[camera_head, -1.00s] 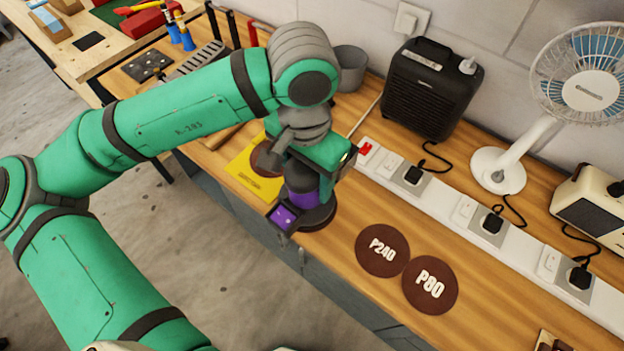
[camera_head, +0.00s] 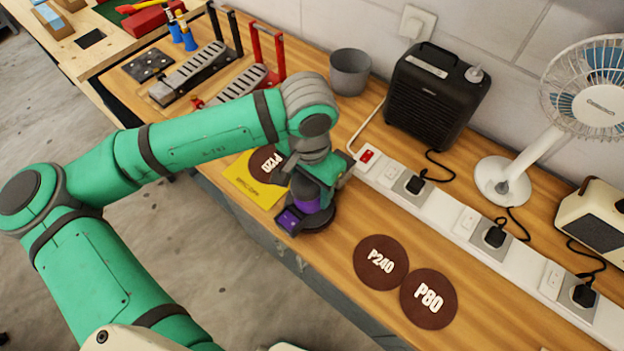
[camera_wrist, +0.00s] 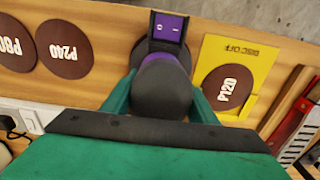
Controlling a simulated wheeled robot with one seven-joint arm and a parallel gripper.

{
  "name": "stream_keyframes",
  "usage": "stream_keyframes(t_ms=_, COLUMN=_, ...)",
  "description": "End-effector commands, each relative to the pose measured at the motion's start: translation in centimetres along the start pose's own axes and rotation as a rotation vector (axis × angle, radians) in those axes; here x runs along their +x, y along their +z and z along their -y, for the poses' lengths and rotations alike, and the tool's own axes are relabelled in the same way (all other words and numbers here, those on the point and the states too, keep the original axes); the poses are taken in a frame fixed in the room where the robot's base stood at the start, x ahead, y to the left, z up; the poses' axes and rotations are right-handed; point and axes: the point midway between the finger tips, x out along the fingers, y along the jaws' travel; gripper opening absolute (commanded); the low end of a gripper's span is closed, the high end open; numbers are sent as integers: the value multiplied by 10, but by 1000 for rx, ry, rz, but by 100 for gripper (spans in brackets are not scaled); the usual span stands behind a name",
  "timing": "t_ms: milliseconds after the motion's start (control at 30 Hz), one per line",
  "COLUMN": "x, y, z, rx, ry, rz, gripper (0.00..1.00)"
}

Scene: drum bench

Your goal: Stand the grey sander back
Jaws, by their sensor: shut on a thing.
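The sander (camera_head: 306,196) has a dark grey body, a purple band, a purple switch panel and a round dark pad. My gripper (camera_wrist: 162,98) is shut on it, with one green finger on each side of the body in the wrist view. The sander (camera_wrist: 165,85) is upright, pad down, at the bench's front edge. It is between the yellow card (camera_head: 252,188) and the P240 disc (camera_head: 380,262). I cannot tell whether the pad touches the wood. My wrist hides part of the sander in the head view.
A brown P120 disc (camera_head: 267,164) lies on the yellow card. A P80 disc (camera_head: 428,299) lies beside P240. A grey rack (camera_head: 190,75) and a red-posted rack (camera_head: 240,85) stand at the back left. A grey pot (camera_head: 350,72), black heater (camera_head: 436,92), power strip (camera_head: 455,222) and fan (camera_head: 502,180) line the back.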

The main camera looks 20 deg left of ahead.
Motion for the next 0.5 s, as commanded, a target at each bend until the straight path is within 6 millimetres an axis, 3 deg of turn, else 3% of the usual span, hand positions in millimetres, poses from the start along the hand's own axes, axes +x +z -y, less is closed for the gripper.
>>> stream_keyframes(t_ms=500, x=5, y=0, z=1, rx=-3, ry=0, rz=-2, gripper=6)
